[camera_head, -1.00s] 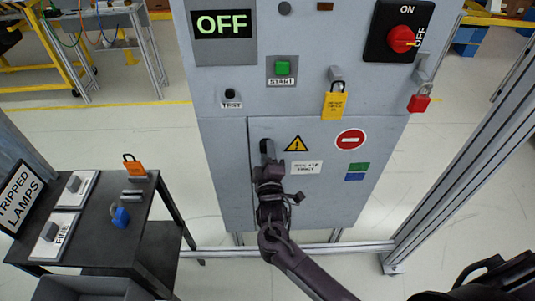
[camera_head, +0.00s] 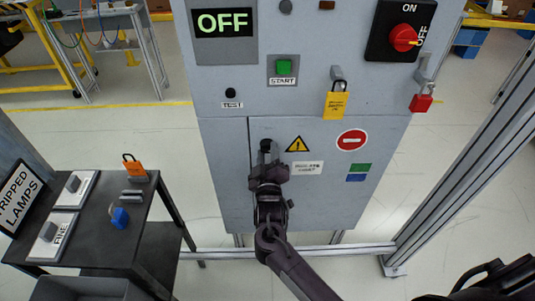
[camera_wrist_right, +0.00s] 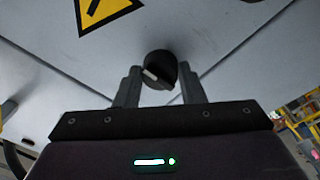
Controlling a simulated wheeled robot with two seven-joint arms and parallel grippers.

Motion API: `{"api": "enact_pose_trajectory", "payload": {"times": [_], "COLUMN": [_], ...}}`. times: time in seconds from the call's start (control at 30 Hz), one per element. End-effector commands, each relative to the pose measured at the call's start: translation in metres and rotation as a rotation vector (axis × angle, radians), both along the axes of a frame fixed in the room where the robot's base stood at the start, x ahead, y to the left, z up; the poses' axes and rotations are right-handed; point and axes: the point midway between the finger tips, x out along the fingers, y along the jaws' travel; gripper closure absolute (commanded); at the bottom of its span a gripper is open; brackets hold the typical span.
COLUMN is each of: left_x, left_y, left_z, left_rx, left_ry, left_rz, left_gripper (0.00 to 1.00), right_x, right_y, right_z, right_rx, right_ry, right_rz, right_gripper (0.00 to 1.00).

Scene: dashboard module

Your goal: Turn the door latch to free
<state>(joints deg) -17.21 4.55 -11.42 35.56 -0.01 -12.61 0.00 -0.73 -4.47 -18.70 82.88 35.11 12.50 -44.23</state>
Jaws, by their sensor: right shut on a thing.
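The door latch is a small black knob (camera_head: 265,144) on the grey cabinet door (camera_head: 315,205), near its upper left corner. In the right wrist view the latch (camera_wrist_right: 159,70) is a round black knob with a pale mark, sitting between the two fingers. My right gripper (camera_head: 268,155) reaches up from below and is shut on the latch; it also shows in the right wrist view (camera_wrist_right: 158,88). The fingers partly hide the latch in the head view. My left gripper is not in view.
A dark table (camera_head: 100,240) with lamps and locks stands at left. A metal post (camera_head: 465,165) stands at right.

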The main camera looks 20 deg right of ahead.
Motion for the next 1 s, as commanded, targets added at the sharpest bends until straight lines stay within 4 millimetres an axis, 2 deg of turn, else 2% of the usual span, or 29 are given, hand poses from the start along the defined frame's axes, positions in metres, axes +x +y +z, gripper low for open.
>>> {"api": "enact_pose_trajectory", "payload": {"times": [0.23,0.27,0.43,0.77,1.0], "left_x": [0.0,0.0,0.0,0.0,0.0], "left_y": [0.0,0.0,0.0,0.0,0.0], "left_z": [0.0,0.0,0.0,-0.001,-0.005], "left_rx": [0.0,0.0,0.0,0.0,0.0], "left_ry": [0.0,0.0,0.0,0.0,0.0], "left_rz": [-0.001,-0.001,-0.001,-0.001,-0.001], "left_gripper": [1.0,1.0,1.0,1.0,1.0], "right_x": [0.0,0.0,0.0,-0.004,-0.04], "right_y": [0.0,0.0,0.0,0.001,0.012], "right_z": [-0.001,-0.001,-0.001,-0.001,-0.006], "right_rx": [0.002,0.002,0.0,0.0,0.001], "right_ry": [0.002,0.002,0.001,0.001,0.003], "right_rz": [-0.001,-0.001,0.0,0.001,0.001], "right_gripper": [0.87,0.63,0.43,0.43,0.43]}}
